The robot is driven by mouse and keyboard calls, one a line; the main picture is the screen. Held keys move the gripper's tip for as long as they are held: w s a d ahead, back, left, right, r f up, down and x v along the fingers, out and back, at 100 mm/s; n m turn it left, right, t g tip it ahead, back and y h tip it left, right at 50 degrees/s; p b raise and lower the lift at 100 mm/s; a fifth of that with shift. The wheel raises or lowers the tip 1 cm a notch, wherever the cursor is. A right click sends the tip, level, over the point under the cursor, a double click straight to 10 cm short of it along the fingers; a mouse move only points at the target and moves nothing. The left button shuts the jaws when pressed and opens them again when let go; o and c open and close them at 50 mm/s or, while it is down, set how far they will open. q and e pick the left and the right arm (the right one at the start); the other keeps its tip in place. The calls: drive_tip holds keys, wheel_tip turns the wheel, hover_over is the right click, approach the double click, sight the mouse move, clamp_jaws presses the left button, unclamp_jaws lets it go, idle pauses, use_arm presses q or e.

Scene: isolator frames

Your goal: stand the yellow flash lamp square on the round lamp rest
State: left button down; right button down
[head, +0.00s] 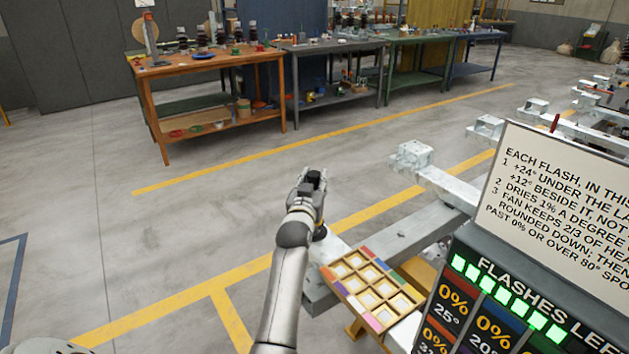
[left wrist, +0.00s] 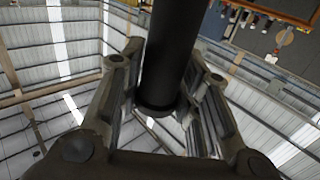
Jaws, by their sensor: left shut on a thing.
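My left gripper (head: 313,178) is raised at the middle of the head view, left of the tray of coloured tiles. In the left wrist view its two fingers (left wrist: 160,105) are shut on a black cylinder (left wrist: 168,50), which seems to be the handle of the flash lamp. The lamp's yellow part does not show clearly; only a small yellowish bit shows by the wrist in the head view. I cannot make out the round lamp rest; my arm may hide it. My right gripper is not in view.
A wooden tray with pale squares and coloured edges (head: 347,298) lies on the grey frame. A panel reading FLASHES LEFT (head: 500,290) and a white rule board (head: 560,190) stand at the right. Metal beams (head: 435,178) reach out behind. Workbenches (head: 210,62) stand far back; the floor at left is clear.

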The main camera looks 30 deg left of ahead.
use_arm(q)
drive_tip(key=shift+r, duration=0.3)
drive_tip(key=c, duration=1.4)
unclamp_jaws()
drive_tip(key=shift+f, duration=0.3)
drive_tip(key=o, duration=0.3)
drive_tip(key=shift+s+d, duration=0.1)
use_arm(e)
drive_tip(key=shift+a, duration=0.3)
use_arm(q)
drive_tip(key=shift+o, duration=0.2)
drive_tip(key=shift+r, duration=0.1)
drive_tip(key=v, duration=1.2)
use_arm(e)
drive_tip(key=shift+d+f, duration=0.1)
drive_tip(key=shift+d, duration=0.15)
